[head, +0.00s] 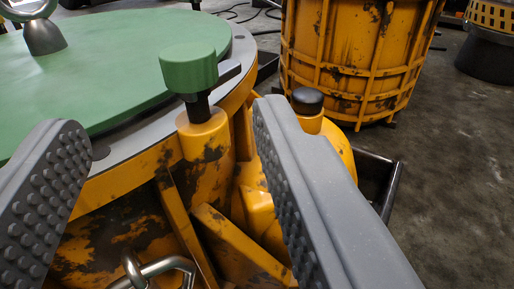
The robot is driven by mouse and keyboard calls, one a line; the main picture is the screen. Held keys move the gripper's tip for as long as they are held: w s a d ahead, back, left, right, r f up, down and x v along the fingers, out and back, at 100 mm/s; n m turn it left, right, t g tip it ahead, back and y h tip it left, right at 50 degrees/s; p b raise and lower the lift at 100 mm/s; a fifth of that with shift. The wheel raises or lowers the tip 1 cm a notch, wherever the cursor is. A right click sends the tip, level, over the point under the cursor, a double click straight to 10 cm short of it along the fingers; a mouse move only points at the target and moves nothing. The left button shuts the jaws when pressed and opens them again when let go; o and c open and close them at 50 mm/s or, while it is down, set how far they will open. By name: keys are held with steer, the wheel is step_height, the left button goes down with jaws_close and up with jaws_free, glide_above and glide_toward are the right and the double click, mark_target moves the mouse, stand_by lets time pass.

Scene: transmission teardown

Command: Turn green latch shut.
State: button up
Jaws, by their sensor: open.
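The green latch (189,70) is a short green knob on a dark stem at the rim of the yellow housing. My gripper (165,140) is open, with one studded grey finger at the left and one at the right. The latch stands between the fingers in the picture, farther off, and neither finger appears to touch it. The large green round lid (105,62) lies on the housing beside the latch. The right finger hides part of the housing.
A black-capped post (307,101) stands just behind the right finger. A metal shackle (150,272) hangs at the lower left. A metal eye (42,30) rises from the lid. A yellow ribbed drum (350,60) stands behind. Dark floor (455,180) is clear at the right.

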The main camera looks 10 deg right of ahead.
mark_target(190, 55)
steer(key=shift+n, duration=0.3)
steer(key=w+b, duration=0.1)
steer(key=w, duration=0.3)
steer(key=w+b, duration=0.2)
steer(key=w, duration=0.2)
steer(key=w+f+b, duration=0.1)
steer(key=w+b, duration=0.1)
steer(key=w, duration=0.2)
steer(key=shift+w+a, duration=0.2)
steer(key=shift+a, duration=0.1)
